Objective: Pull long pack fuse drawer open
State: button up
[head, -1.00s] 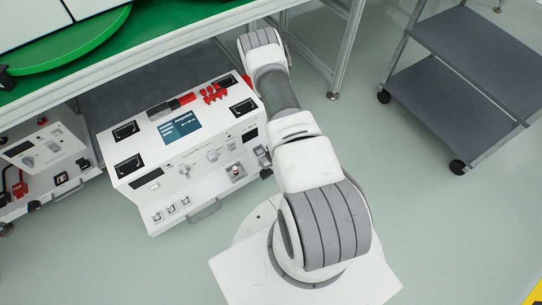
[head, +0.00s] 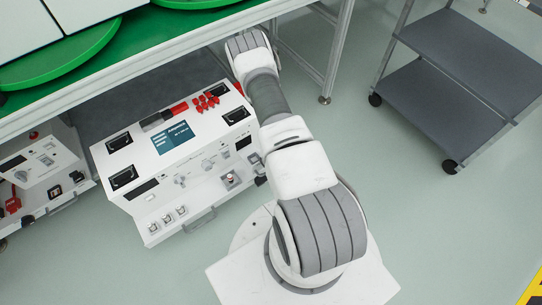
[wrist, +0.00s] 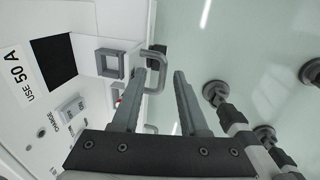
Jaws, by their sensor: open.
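In the wrist view a grey D-shaped handle (wrist: 155,57) stands out from the edge of a white panel (wrist: 112,22). My gripper (wrist: 165,73) is open. The handle's outer bar shows between the two fingers, and the left finger overlaps the handle. I cannot tell whether they touch. In the head view a white unit (head: 211,143) with a screen sits on a low shelf, with a grey handle (head: 200,222) low on its front. My arm hides the unit's right end, and my gripper is out of sight there. No drawer label is readable.
Black round knobs or feet (wrist: 215,93) lie right of the fingers in the wrist view. A second white unit (head: 38,172) stands at left. The green-topped table (head: 200,40) is above the units. A grey cart (head: 440,90) stands at right, with clear floor before it.

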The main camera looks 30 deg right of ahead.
notch_tip(320, 180, up, 16)
jog(key=s+p, duration=0.2)
jog(key=p, duration=0.2)
jog(key=shift+s+f+p, duration=0.25)
jog(key=shift+s+p, duration=0.05)
jog(key=shift+p, duration=0.05)
